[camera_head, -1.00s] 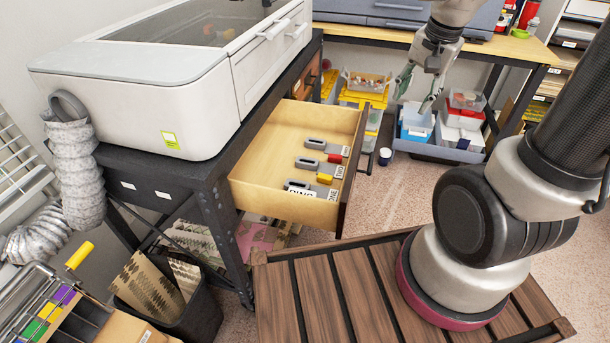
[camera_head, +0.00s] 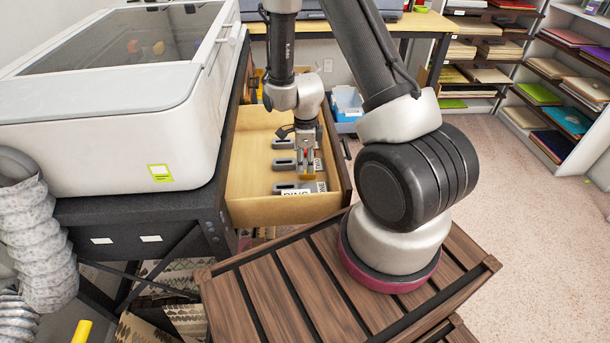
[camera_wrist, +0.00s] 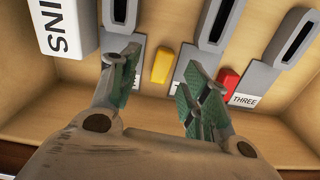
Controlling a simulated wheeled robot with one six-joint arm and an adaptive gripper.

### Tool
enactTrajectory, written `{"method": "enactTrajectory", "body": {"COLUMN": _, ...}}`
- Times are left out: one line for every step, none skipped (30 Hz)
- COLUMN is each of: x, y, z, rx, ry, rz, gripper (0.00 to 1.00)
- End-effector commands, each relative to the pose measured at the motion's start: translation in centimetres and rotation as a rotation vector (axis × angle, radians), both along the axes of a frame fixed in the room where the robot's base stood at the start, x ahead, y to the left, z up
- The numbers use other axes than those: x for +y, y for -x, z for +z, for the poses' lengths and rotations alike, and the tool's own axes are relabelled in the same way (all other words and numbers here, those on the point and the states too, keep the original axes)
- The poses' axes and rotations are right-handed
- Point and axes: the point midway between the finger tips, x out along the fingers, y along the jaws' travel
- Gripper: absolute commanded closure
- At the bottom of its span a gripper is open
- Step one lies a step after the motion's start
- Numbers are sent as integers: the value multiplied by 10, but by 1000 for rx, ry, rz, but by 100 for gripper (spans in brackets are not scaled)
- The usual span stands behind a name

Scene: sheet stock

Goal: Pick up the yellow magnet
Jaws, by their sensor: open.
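The yellow magnet (camera_wrist: 162,62) lies in the open wooden drawer, between two grey slotted holders in the wrist view. In the head view it is partly hidden behind my gripper (camera_head: 307,168). My gripper is open and points down into the drawer. In the wrist view my gripper (camera_wrist: 158,82) has one finger on each side of the yellow magnet in the picture, and nothing is held. I cannot tell how far above the magnet the fingertips are. A red magnet (camera_wrist: 228,84) lies to the right, beside the label THREE.
The grey slotted holders (camera_wrist: 215,28) stand close around my fingers. The drawer (camera_head: 250,180) has raised walls, with a white label block (camera_wrist: 65,25) inside. A white machine (camera_head: 110,120) stands left of the drawer. Shelves (camera_head: 545,75) stand at the right; floor there is clear.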

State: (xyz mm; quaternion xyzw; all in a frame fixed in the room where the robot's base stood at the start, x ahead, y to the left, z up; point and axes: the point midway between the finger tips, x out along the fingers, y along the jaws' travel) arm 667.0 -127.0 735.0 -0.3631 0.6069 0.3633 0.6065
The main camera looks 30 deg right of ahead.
Motion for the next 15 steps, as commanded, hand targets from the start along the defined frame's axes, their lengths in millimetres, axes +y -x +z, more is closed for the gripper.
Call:
{"method": "enactTrajectory", "body": {"x": -2, "y": 0, "z": -7, "rx": 2, "ry": 0, "rz": -1, "gripper": 54}}
{"method": "enactTrajectory", "body": {"x": -4, "y": 0, "z": -12, "rx": 2, "ry": 0, "rz": -1, "gripper": 54}}
{"method": "enactTrajectory", "body": {"x": -6, "y": 0, "z": -18, "rx": 2, "ry": 0, "rz": -1, "gripper": 54}}
{"method": "enactTrajectory", "body": {"x": -8, "y": 1, "z": -24, "rx": 4, "ry": 0, "rz": 0, "gripper": 54}}
{"method": "enactTrajectory", "body": {"x": -9, "y": 1, "z": -28, "rx": 2, "ry": 0, "rz": 0, "gripper": 54}}
{"method": "enactTrajectory", "body": {"x": -9, "y": 1, "z": -34, "rx": 3, "ry": -1, "rz": 1, "gripper": 54}}
{"method": "enactTrajectory", "body": {"x": -9, "y": 0, "z": -38, "rx": 3, "ry": -1, "rz": 1, "gripper": 54}}
{"method": "enactTrajectory", "body": {"x": -8, "y": 0, "z": -41, "rx": 2, "ry": 0, "rz": 1, "gripper": 54}}
{"method": "enactTrajectory", "body": {"x": -8, "y": 0, "z": -44, "rx": 1, "ry": 0, "rz": 1, "gripper": 54}}
{"method": "enactTrajectory", "body": {"x": -8, "y": 0, "z": -46, "rx": 0, "ry": 0, "rz": 1, "gripper": 54}}
{"method": "enactTrajectory", "body": {"x": -8, "y": -1, "z": -47, "rx": 0, "ry": 0, "rz": 1, "gripper": 54}}
{"method": "enactTrajectory", "body": {"x": -8, "y": -1, "z": -48, "rx": 0, "ry": -1, "rz": 1, "gripper": 54}}
{"method": "enactTrajectory", "body": {"x": -8, "y": -1, "z": -48, "rx": -1, "ry": 0, "rz": 1, "gripper": 54}}
{"method": "enactTrajectory", "body": {"x": -8, "y": -1, "z": -48, "rx": -1, "ry": 0, "rz": 1, "gripper": 54}}
{"method": "enactTrajectory", "body": {"x": -8, "y": -1, "z": -48, "rx": -1, "ry": 0, "rz": 1, "gripper": 54}}
